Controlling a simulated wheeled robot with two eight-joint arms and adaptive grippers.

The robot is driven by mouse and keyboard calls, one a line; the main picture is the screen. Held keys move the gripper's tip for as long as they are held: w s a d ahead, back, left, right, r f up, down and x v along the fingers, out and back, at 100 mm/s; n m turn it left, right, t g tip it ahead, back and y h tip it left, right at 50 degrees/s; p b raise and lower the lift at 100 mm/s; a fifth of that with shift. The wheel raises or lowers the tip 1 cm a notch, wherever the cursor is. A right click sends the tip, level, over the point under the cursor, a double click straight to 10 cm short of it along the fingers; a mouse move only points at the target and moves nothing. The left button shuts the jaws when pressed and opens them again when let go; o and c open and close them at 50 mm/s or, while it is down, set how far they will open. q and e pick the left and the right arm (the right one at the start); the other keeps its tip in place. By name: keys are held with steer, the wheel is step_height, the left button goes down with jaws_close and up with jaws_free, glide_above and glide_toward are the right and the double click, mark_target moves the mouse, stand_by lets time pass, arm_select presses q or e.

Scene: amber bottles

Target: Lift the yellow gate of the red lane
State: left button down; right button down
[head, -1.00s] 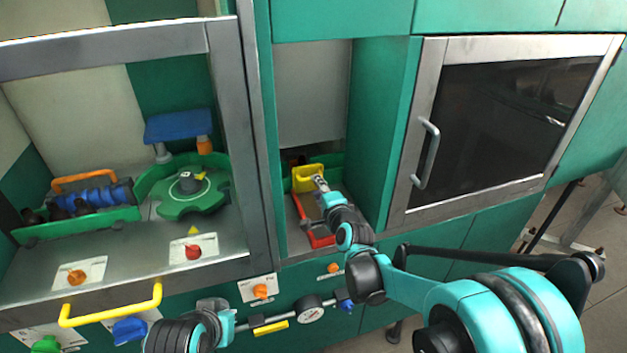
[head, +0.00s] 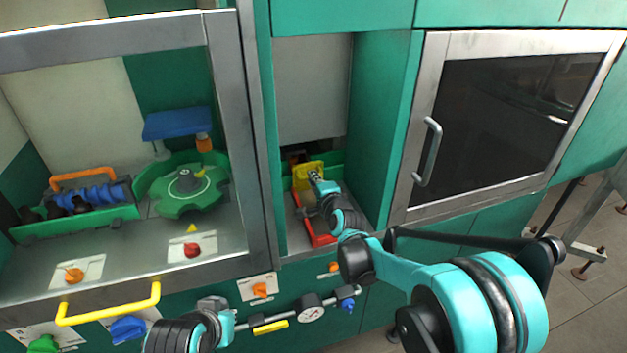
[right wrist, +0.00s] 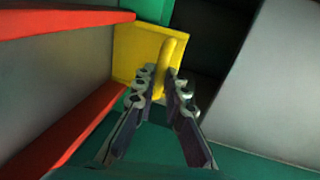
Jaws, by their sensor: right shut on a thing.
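The yellow gate (head: 301,175) stands at the far end of the red lane (head: 318,238), inside the open bay in the green cabinet. In the right wrist view the gate (right wrist: 128,50) is a yellow plate with a rounded yellow handle (right wrist: 168,52). My right gripper (head: 313,178) reaches into the bay and is shut on the handle; its fingers (right wrist: 162,82) sit on either side of it in the right wrist view. The gripper and arm hide part of the gate and lane. My left arm shows at the bottom of the head view, but its fingertips cannot be made out.
The bay's green side wall (head: 385,130) stands close to the right of my right arm. A glass-fronted door (head: 505,125) is further right. At left are a green turntable (head: 180,205), blue rollers (head: 98,195) and a yellow bar handle (head: 110,318).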

step_height(320, 180, up, 18)
steer(key=p, duration=1.1)
steer(key=shift+f, duration=0.25)
steer(key=shift+w, duration=0.1)
steer(key=c, duration=1.6)
jaws_free()
steer(key=shift+o, duration=0.2)
steer(key=v, duration=1.2)
